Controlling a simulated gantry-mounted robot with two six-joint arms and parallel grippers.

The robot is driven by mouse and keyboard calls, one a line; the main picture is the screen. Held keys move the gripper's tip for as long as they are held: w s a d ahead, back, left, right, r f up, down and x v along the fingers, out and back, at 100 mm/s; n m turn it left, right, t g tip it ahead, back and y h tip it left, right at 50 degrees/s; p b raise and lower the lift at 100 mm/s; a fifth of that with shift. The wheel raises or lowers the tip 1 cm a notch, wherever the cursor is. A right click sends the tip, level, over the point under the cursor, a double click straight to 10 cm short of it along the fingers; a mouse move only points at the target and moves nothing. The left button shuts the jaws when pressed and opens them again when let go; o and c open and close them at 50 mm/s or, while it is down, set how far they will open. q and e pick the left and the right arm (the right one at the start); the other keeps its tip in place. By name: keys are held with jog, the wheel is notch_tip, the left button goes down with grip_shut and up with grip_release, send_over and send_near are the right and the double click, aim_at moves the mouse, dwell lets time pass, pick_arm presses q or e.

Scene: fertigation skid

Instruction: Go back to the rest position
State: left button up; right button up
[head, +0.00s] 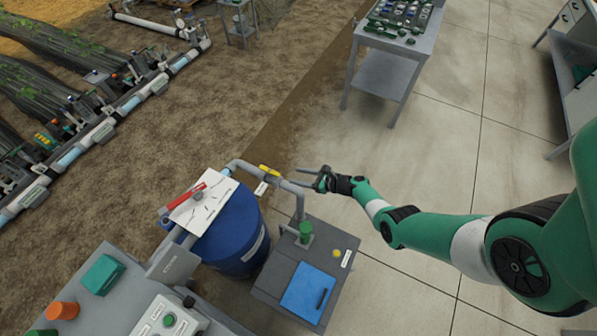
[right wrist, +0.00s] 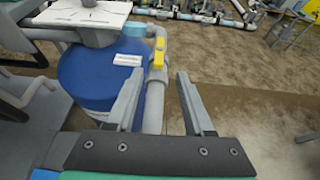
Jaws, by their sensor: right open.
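My right gripper (head: 308,178) is in the middle of the head view, at the end of the green and white arm that comes in from the right. Its two fingers are apart and nothing is between them. In the right wrist view, the open fingers (right wrist: 163,100) point towards a grey pipe with a yellow valve handle (right wrist: 159,53). The yellow handle (head: 268,170) also shows in the head view, just left of the fingertips. I cannot tell whether the fingers touch the pipe. My left gripper is not in view.
A blue barrel (head: 232,232) with a white board and red handle (head: 187,196) stands left of the gripper. A grey cabinet (head: 265,284) with a blue clipboard (head: 308,291) stands below. A grey table (head: 425,42) with parts is at the top. Tiled floor (head: 420,150) is clear between.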

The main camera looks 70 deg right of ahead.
jog(key=shift+s+r, duration=0.1)
jog(key=shift+r, duration=0.05)
dwell(0.4)
